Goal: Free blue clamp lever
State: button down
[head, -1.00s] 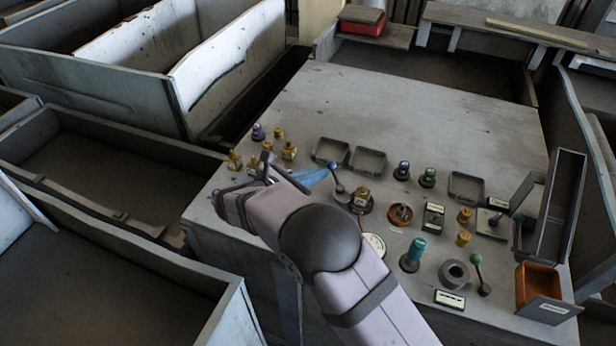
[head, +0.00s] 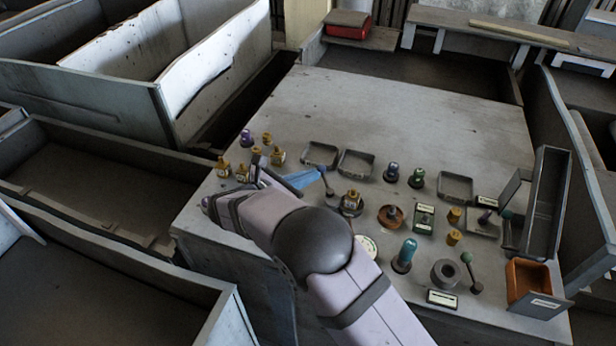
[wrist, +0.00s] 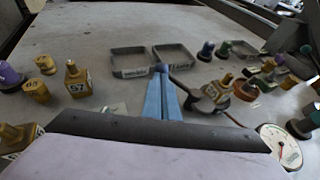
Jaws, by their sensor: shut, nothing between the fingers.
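The blue clamp lever has a dark blue ball knob (head: 322,169) on a thin dark arm that slopes down to a small base (head: 331,197) on the table. In the wrist view its knob (wrist: 160,68) shows just beyond my fingertips, with the arm running off to the right. My gripper (head: 315,174) has light blue fingers that are shut and empty. Their tips (wrist: 161,77) are at the knob, close to or touching it; I cannot tell which. The lever's base is partly hidden behind other things in the wrist view.
Gold numbered blocks (head: 243,172) stand left of my gripper. Two grey trays (head: 356,164) lie behind it. A gold-topped dark fixture (head: 351,203) stands just right of the lever. A green-knobbed lever (head: 467,258) stands at the front right. The back of the table is clear.

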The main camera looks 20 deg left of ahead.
jog(key=shift+w+d, duration=0.1)
jog(key=shift+w, duration=0.15)
jog(key=shift+w+d+b, duration=0.3)
jog(key=shift+w+d, duration=0.05)
jog(key=shift+w, duration=0.25)
jog(key=shift+w+d+b, duration=0.3)
jog(key=shift+w, duration=0.25)
jog(key=shift+s+a+f, duration=0.15)
jog(key=shift+s+a, duration=0.2)
jog(key=shift+a, duration=0.2)
jog(key=s+a, duration=0.1)
jog(key=s+a+b, duration=0.1)
jog(key=a, duration=0.1)
jog(key=shift+s+a+f, duration=0.1)
jog(key=shift+s+a, duration=0.05)
jog(key=shift+a, duration=0.05)
jog(key=s+a+r, duration=0.1)
jog(key=s+a+b, duration=0.1)
jog(key=a, duration=0.1)
jog(key=s+a+r, duration=0.1)
jog(key=a, duration=0.1)
jog(key=shift+s+r, duration=0.3)
jog(key=shift+s, duration=0.1)
jog(key=shift+s+a+r+b, duration=0.35)
jog(key=shift+s+a+r, duration=0.1)
jog(key=shift+a, duration=0.15)
